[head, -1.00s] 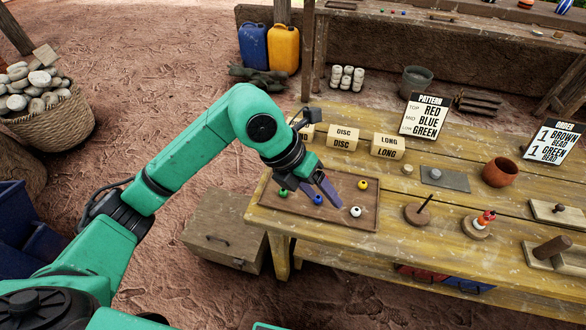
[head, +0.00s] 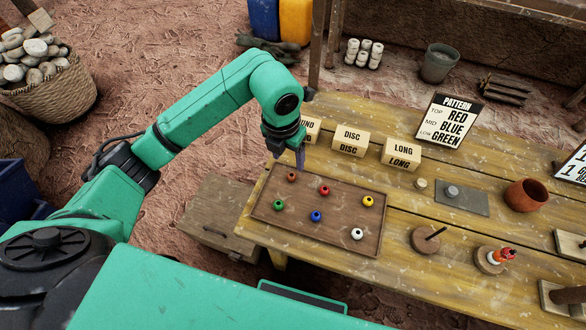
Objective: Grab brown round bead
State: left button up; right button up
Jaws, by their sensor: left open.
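The brown round bead (head: 291,177) sits in the far left corner of a shallow brown wooden tray (head: 331,241). My left gripper (head: 300,161) is open and points down, just above and behind the brown bead in the head view. The bead shows clear of the fingers; the exact height gap cannot be told. A green bead (head: 278,204), a red bead (head: 324,190), a blue bead (head: 316,216), a yellow bead (head: 368,201) and a white bead (head: 357,234) also lie in the tray. My right gripper is not in view.
Label blocks for disc (head: 350,140) and long (head: 401,154) stand behind the tray. A pattern sign (head: 450,120), a clay cup (head: 526,195) and two peg stands (head: 426,238) (head: 490,260) are to the right. The table (head: 330,268) has bare room in front.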

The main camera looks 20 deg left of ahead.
aim_at(291, 173)
pick_arm(q)
notch_tip(291, 173, down, 4)
jog(key=shift+r+p, duration=0.25)
jog(key=shift+p, duration=0.1)
jog(key=f+p, duration=0.1)
jog(key=f, duration=0.1)
jog(key=w+f+p, duration=0.1)
jog(key=f, duration=0.2)
jog(key=shift+w+d+f, duration=0.15)
jog(key=shift+f, duration=0.4)
jog(key=shift+c, duration=0.4)
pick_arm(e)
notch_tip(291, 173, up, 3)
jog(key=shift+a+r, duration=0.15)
pick_arm(q)
jog(key=c, duration=1)
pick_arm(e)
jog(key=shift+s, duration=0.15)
